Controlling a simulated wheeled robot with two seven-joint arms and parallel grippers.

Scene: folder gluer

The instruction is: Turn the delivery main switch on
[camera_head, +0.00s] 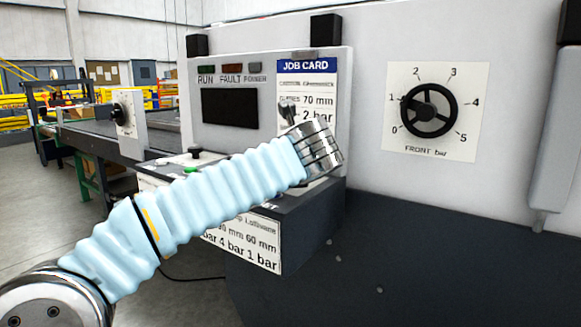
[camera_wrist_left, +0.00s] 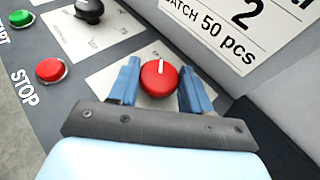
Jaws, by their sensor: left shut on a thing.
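The delivery main switch appears as a red round knob (camera_wrist_left: 158,80) with a white mark, on a pale plate in the left wrist view. Its mark points toward the top of that picture. My left gripper (camera_wrist_left: 157,73) has its two blue fingers on either side of the knob and is shut on it. In the head view my left arm reaches across to the control console, and its wrist hides the knob and the fingertips. The plate's lettering is too unclear to read. My right gripper is in neither view.
Beside the switch are a black knob (camera_wrist_left: 89,10), a red STOP button (camera_wrist_left: 50,70) and a green button (camera_wrist_left: 21,18). Behind stand a job card (camera_head: 305,68) and dark screen (camera_head: 229,106). A black FRONT dial (camera_head: 429,109) is on the right panel.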

